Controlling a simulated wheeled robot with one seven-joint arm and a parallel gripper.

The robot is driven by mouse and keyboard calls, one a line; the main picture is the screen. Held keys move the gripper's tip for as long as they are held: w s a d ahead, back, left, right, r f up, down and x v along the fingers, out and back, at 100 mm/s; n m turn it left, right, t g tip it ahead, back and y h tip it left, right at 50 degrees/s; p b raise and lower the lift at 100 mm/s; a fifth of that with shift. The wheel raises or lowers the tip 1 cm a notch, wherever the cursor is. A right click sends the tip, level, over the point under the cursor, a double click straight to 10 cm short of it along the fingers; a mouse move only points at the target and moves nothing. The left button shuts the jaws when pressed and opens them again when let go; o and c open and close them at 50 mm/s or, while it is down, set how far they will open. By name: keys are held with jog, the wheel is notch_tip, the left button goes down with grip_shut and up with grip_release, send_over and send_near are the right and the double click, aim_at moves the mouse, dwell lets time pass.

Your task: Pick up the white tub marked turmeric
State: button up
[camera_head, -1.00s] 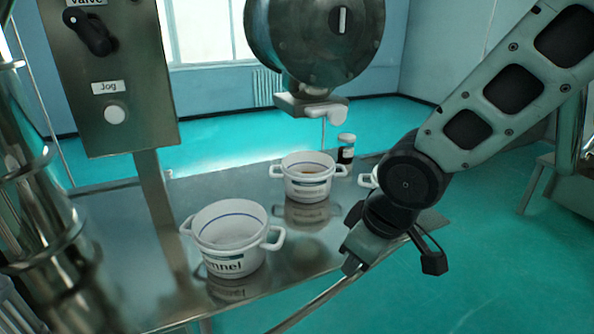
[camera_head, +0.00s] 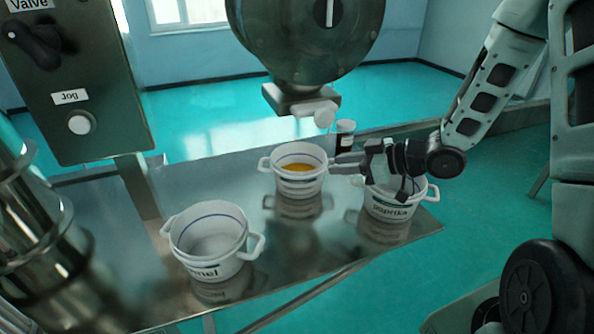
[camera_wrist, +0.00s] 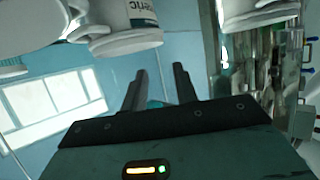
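The white turmeric tub (camera_head: 299,183) stands upright in the middle of the steel table, with orange-yellow powder inside. Its label is too small to read in the head view, but the wrist view shows a tub (camera_wrist: 125,30) whose label ends in "eric". My gripper (camera_head: 347,163) is at the tub's right side, close to its right handle, and comes in from the right. In the wrist view my gripper (camera_wrist: 160,85) has its two fingers apart with nothing between them. I cannot tell whether a finger touches the handle.
The paprika tub (camera_head: 390,205) stands at the right, partly behind my gripper. Another white tub (camera_head: 208,240), its label ending in "nel", stands front left. A dark jar (camera_head: 345,138) stands behind. The sieve's spout (camera_head: 302,104) hangs above the turmeric tub. A control panel (camera_head: 75,90) is at left.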

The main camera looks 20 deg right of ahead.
jog(key=p+x, duration=0.2)
jog(key=x, duration=1.1)
jog(key=shift+w+a+f+p, duration=0.15)
jog(key=shift+w+p, duration=0.05)
jog(key=shift+p, duration=0.2)
jog(key=shift+c, duration=0.3)
grip_shut()
jog(key=shift+f, duration=0.1)
dwell(0.4)
